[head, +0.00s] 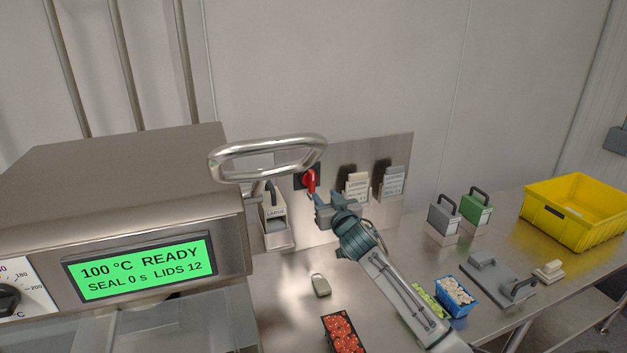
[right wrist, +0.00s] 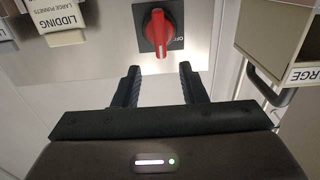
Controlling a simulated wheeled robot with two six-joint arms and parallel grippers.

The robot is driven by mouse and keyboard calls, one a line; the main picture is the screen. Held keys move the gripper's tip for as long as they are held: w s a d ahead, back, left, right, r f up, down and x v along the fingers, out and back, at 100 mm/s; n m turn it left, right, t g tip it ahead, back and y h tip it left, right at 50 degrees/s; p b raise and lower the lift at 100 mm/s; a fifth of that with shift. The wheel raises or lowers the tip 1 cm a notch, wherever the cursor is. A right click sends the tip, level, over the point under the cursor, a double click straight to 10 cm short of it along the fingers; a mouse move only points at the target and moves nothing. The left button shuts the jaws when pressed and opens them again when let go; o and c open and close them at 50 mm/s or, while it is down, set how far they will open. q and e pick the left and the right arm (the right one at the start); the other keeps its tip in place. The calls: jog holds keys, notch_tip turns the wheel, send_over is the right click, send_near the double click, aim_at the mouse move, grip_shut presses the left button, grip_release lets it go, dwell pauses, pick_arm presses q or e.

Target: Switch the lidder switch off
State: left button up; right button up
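The lidder switch (head: 310,180) is a red rotary handle on a black plate, mounted on the steel back panel beside the machine. In the right wrist view the red switch (right wrist: 158,32) stands with its handle upright in the picture, with part of an "OFF" label at its right. My right gripper (head: 319,204) is just below and in front of the switch in the head view. In the right wrist view its two fingers (right wrist: 158,88) are apart with nothing between them, and the switch lies beyond the tips, apart from them. My left gripper does not show.
The lidding machine (head: 160,215) with a green display and raised metal handle (head: 268,157) stands close at left. Label holders (head: 357,187) hang right of the switch. A padlock-like object (head: 321,285), punnets (head: 455,296) and a yellow crate (head: 578,210) are on the bench.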

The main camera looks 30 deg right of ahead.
aim_at(313, 182)
jog(key=p+x, duration=0.1)
jog(key=x, duration=0.3)
jog(key=p+x, duration=0.1)
jog(key=x, duration=0.3)
jog(key=shift+f, duration=0.25)
jog(key=shift+w+r+p, duration=0.1)
jog(key=shift+w+p, duration=0.2)
jog(key=shift+w, duration=0.45)
jog(key=shift+s, duration=0.1)
grip_shut()
